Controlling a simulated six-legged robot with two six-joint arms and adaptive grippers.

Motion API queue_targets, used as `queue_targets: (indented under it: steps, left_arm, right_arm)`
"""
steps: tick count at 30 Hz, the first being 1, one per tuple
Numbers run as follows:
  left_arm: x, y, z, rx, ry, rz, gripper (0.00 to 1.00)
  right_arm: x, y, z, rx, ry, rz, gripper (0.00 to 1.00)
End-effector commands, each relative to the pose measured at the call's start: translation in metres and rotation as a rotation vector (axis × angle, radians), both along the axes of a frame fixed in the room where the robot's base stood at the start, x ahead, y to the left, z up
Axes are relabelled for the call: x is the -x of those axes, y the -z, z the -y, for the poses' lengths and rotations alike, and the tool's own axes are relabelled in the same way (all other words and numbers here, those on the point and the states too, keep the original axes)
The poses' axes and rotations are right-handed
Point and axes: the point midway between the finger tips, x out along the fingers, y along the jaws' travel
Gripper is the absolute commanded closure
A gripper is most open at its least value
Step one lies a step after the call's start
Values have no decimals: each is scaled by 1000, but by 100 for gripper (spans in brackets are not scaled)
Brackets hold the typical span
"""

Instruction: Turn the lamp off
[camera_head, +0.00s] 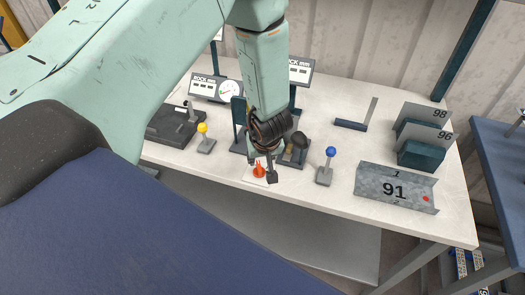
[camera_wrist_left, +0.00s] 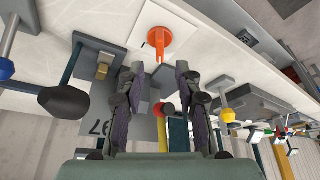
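An orange-red rotary knob (camera_head: 259,171) sits on a small white plate at the front edge of the white table. The knob (camera_wrist_left: 158,40) and its plate (camera_wrist_left: 178,22) also show in the left wrist view, with the knob's pointer towards the gripper. My left gripper (camera_head: 263,166) reaches down over the knob and partly hides it. In the wrist view my left gripper (camera_wrist_left: 160,86) has its two fingers apart and nothing held between them. The knob lies just beyond the fingertips, and I cannot tell whether they touch it. No lamp is recognisable. My right gripper is out of view.
Levers with a yellow knob (camera_head: 202,128), a black knob (camera_head: 299,140) and a blue knob (camera_head: 330,152) stand nearby on the white table (camera_head: 300,200). Gauges (camera_head: 212,88) stand behind. A bent sheet marked 91 (camera_head: 394,188) lies at right. A blue surface fills the lower left.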

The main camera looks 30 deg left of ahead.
Motion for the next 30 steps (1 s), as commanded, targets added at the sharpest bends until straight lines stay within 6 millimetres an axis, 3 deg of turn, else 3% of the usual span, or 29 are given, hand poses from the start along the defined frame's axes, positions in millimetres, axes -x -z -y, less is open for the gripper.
queue_targets:
  steps: [3, 11, 30]
  left_arm:
    - [5, -22, 6, -1, 0, 2, 66]
    - [14, -49, 14, 0, 1, 1, 66]
    - [16, -53, 15, 2, -4, 0, 66]
  right_arm:
    - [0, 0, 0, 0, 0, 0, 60]
    - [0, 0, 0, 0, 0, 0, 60]
    - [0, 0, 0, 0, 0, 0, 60]
